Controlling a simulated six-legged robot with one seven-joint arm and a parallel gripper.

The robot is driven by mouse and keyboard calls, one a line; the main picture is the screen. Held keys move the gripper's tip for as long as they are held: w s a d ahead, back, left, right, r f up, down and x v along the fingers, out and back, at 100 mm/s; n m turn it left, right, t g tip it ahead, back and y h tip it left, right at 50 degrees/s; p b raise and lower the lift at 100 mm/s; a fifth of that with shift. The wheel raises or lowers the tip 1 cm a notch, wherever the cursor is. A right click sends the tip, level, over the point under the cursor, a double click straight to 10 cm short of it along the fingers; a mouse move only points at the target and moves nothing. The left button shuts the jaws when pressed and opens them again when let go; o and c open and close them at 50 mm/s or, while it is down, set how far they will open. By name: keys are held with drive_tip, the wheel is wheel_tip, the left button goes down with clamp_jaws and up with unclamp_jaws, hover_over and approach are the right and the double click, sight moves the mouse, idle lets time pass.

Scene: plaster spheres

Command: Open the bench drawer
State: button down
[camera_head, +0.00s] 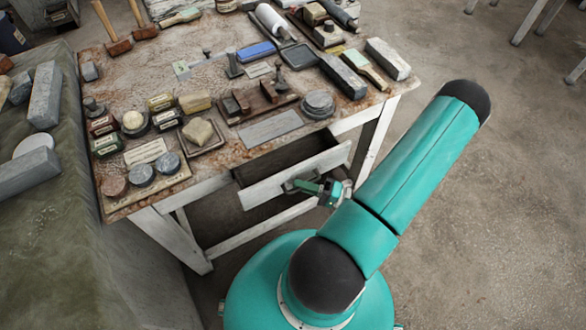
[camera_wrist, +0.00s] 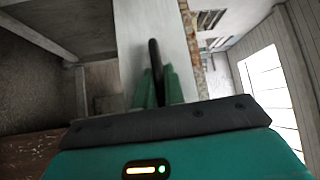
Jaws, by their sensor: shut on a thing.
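The bench (camera_head: 245,150) is a worn table with white legs and a stained top. Its drawer (camera_head: 270,190) has a white front and stands partly pulled out, with its dark inside showing behind the front. My gripper (camera_head: 312,187) is at the middle of the drawer front, shut on the drawer handle. In the wrist view, the dark handle (camera_wrist: 155,65) stands between the two green fingers of my gripper (camera_wrist: 157,88). The pale drawer front (camera_wrist: 133,40) runs behind it. The drawer's contents cannot be made out.
The bench top holds many tools, tins and blocks. A cloth-covered surface (camera_head: 50,230) with grey blocks stands at the left. The concrete floor (camera_head: 480,200) to the right is open, with some furniture legs at the far upper right.

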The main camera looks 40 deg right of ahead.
drive_tip(key=s+a, duration=0.3)
drive_tip(key=s, duration=0.7)
drive_tip(key=shift+s, duration=0.3)
drive_tip(key=c, duration=1.8)
unclamp_jaws()
drive_tip(key=shift+o, duration=0.2)
drive_tip(key=v, duration=1.3)
drive_tip(key=shift+s+d, duration=0.2)
drive_tip(key=shift+s, duration=0.1)
drive_tip(key=shift+f, duration=0.15)
